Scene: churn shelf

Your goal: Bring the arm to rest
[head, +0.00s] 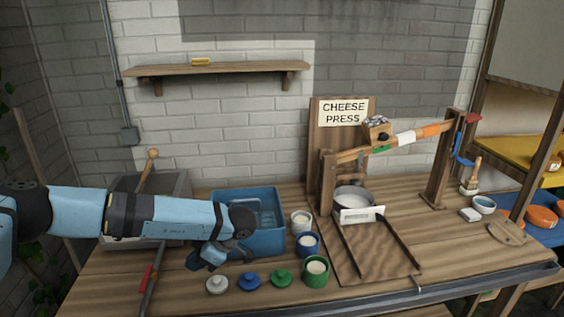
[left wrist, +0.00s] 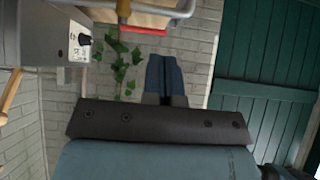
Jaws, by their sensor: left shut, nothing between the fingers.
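My left arm reaches in from the left in the head view, stretched over the table. Its gripper (head: 203,260) hangs above the table in front of the blue bin (head: 262,240), behind the row of lids. In the left wrist view my left gripper (left wrist: 164,75) shows two blue fingers pressed together with nothing between them. Behind it are ivy, a white brick wall and a green plank door. My right arm and gripper are not in view.
White (head: 217,284), blue (head: 249,281) and green (head: 281,278) lids lie close to the gripper. White (head: 301,221), blue (head: 308,244) and green (head: 315,273) pots stand to their right. The cheese press (head: 328,185) stands further right. A wall shelf (head: 216,69) is above.

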